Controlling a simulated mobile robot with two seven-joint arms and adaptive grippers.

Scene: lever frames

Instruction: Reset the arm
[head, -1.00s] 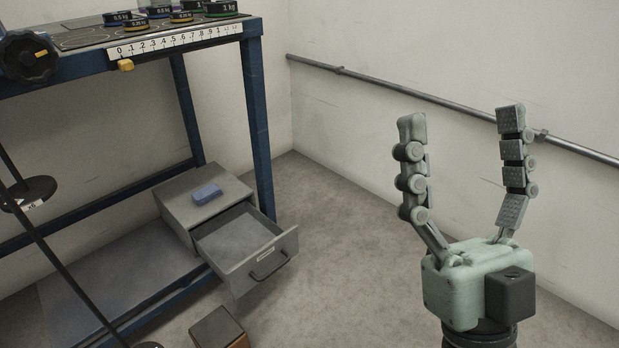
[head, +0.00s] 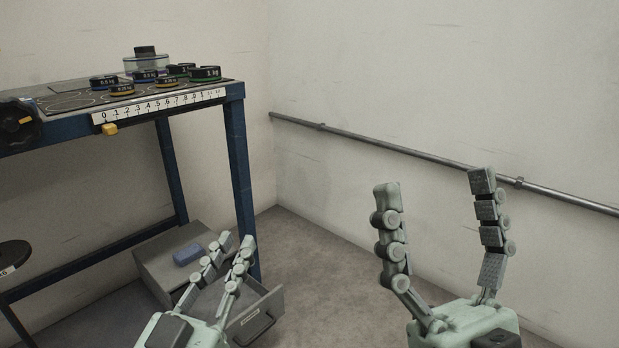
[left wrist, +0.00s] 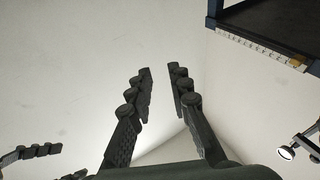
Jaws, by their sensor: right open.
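My left gripper (head: 234,242) has come up in front of the drawer box, fingers pointing up and to the right. Its fingers also show in the left wrist view (left wrist: 160,69), a modest gap between them and nothing held. My right gripper (head: 433,184) stands at the right with its fingers pointing up, wide apart and empty. The blue workbench (head: 237,175) stands at the left, away from both grippers. It carries a ruler scale (head: 160,106) with a yellow slider (head: 109,129) and a black knob (head: 15,128).
Several labelled weights (head: 206,73) and a clear container (head: 147,63) stand on the bench top. A pipe (head: 400,152) runs along the wall.

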